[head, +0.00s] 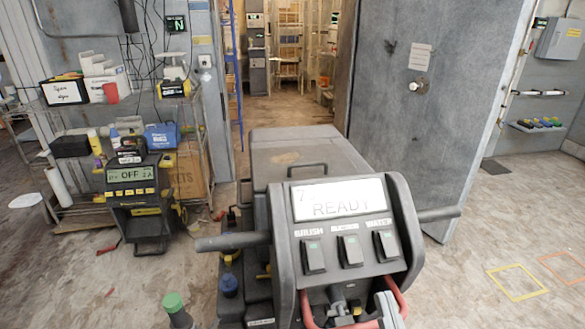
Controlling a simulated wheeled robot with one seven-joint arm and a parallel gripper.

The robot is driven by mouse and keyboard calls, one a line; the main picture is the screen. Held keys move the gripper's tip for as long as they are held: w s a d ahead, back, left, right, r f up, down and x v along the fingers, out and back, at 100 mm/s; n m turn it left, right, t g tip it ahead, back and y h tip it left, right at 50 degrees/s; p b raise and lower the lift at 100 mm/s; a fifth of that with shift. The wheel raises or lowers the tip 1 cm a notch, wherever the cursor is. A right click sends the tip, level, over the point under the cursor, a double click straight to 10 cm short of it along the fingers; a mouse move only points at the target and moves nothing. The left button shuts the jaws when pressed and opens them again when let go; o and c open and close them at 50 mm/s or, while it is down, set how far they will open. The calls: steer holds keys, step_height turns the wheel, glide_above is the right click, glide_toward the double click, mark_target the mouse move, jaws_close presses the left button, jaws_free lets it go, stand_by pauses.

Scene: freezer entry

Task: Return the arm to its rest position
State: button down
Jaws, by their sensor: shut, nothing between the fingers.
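Neither my arm nor my gripper can be made out in the head view. A grey floor machine (345,240) stands close in front of me. Its lit display (340,201) reads READY, and three rocker switches sit below the display. Bar handles (232,242) stick out on both sides of its panel. A red curved bar (306,308) and small dark fittings show under the panel, cut off by the lower frame edge.
A wire shelf (195,125) with boxes stands at the left, a dark device reading OFF (139,190) before it. A green-capped bottle (174,308) is at the bottom. A large grey door (425,130) stands behind the machine. Floor (500,235) at the right is clear.

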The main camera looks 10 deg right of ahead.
steer(key=s+f+g, duration=0.4)
steer(key=s, duration=0.8)
steer(key=s+f+g, duration=0.5)
steer(key=s, duration=0.8)
steer(key=shift+s+f, duration=0.2)
steer(key=shift+s, duration=0.05)
